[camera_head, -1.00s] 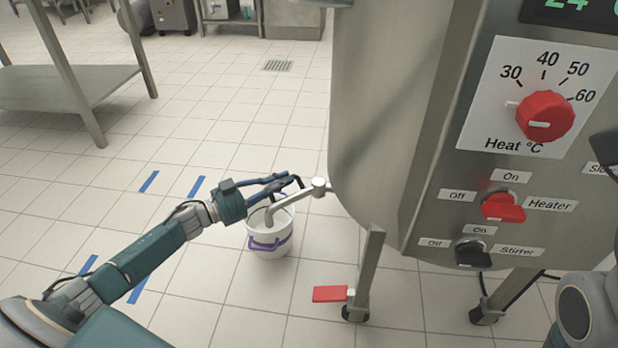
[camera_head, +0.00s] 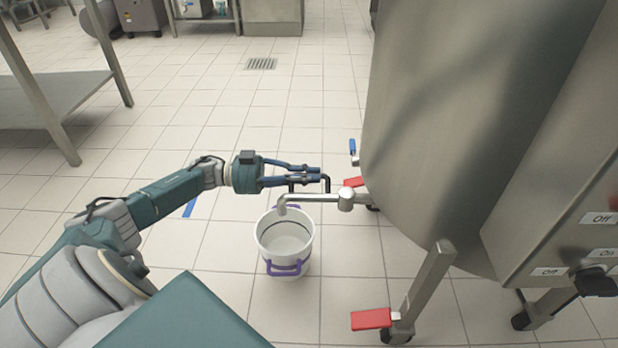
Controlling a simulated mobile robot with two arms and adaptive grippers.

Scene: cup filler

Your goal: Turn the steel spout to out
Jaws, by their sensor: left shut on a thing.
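The steel spout (camera_head: 312,197) comes from a joint (camera_head: 346,199) at the tank's lower left side and points left. Its down-turned end is in front of the far rim of a white bucket (camera_head: 305,250) in the picture. A thin black bent handle (camera_head: 327,182) rises above the spout. My left gripper (camera_head: 318,174) reaches in from the left just above the spout, with its blue fingers shut on the black handle. The exact contact is small and partly hidden by the fingers. My right gripper is out of view.
The big steel tank (camera_head: 450,120) fills the right side. A red pedal (camera_head: 371,319) sits by its front leg. A blue-handled part (camera_head: 352,147) shows at the tank's left edge. A steel table (camera_head: 60,95) stands far left.

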